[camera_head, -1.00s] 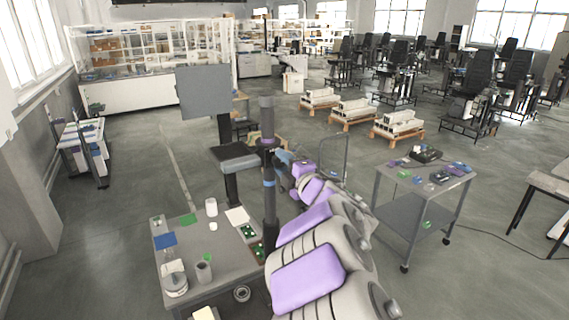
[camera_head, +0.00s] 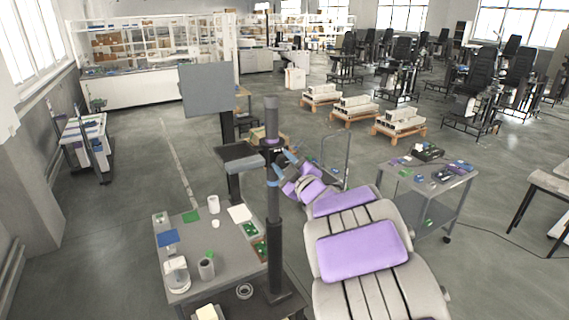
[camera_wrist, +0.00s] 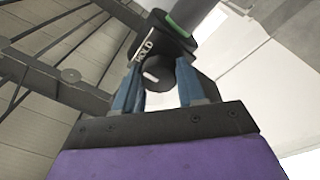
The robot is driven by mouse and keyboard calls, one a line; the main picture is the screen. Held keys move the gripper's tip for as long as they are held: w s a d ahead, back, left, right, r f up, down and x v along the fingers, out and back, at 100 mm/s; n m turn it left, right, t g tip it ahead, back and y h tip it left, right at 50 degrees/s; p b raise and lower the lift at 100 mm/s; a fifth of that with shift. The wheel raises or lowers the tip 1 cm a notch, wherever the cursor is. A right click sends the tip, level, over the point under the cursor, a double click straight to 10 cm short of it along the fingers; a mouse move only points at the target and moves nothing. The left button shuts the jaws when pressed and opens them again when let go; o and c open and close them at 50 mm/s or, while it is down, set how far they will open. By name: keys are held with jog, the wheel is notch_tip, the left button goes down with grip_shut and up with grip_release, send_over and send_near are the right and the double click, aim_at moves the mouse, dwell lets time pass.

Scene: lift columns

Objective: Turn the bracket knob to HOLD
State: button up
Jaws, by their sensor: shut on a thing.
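The dark round bracket knob (camera_wrist: 174,74) is in the wrist view, with a short pale mark on its face. Its bracket (camera_wrist: 166,32) carries a HOLD label (camera_wrist: 145,49) at the knob's upper left and a green strip at upper right. My gripper (camera_wrist: 160,82) has its blue fingers on either side of the knob and is shut on it. In the head view my gripper (camera_head: 283,167) is at the upper part of the dark lift column (camera_head: 273,215). The knob itself is hidden or too small to tell there.
A worktable (camera_head: 215,272) with cups, cards and small parts stands at the column's left. A grey panel (camera_head: 206,89) on a post stands behind. A wheeled cart (camera_head: 416,190) with parts is at right. Floor is open beyond the cart.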

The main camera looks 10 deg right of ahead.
jog(key=shift+r, duration=0.35)
jog(key=o, duration=1.1)
jog(key=shift+s+f, duration=0.1)
jog(key=shift+s, duration=0.05)
jog(key=shift+c, duration=0.2)
jog(key=shift+f, duration=0.15)
jog(key=b+v, duration=0.6)
jog(key=v, duration=1.1)
jog(key=shift+f, duration=0.25)
jog(key=shift+d, duration=0.1)
